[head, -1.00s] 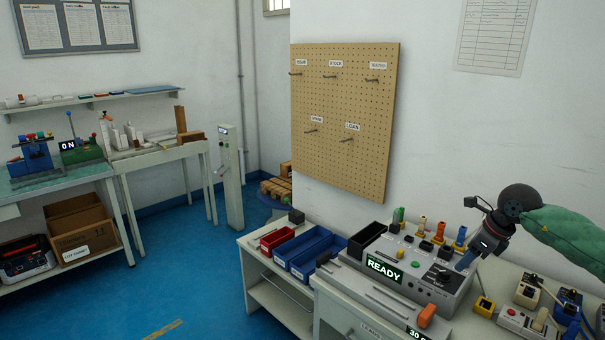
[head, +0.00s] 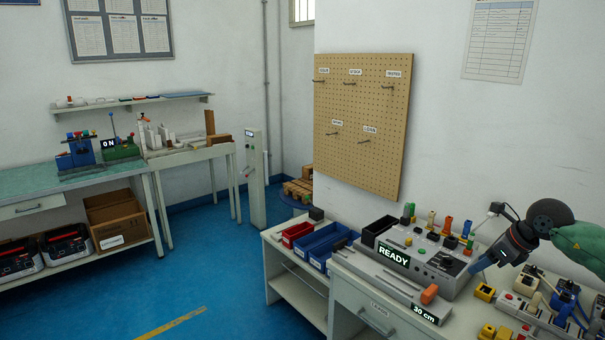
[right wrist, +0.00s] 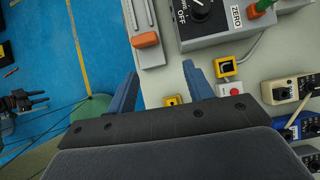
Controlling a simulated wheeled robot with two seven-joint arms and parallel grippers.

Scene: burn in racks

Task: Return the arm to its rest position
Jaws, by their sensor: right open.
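My right arm, in a green sleeve (head: 582,240), comes in from the right edge of the head view. Its gripper (head: 480,266) is tilted down over the bench, at the right side of the grey READY tester (head: 440,282). In the right wrist view the two blue fingers of this gripper (right wrist: 160,70) stand apart with nothing between them. My left arm is out of the head view. A dark gripper (right wrist: 24,102), apparently my left one, shows small at the left edge of the right wrist view; its jaws are too small to judge.
The bench holds several colored plugs, an orange-handled slide (head: 429,294), yellow blocks (head: 485,292) and cabled boxes (head: 566,300) close to the right gripper. Red and blue bins (head: 322,240) stand left of the tester. A pegboard (head: 362,165) hangs behind. Blue floor (head: 215,285) is clear at left.

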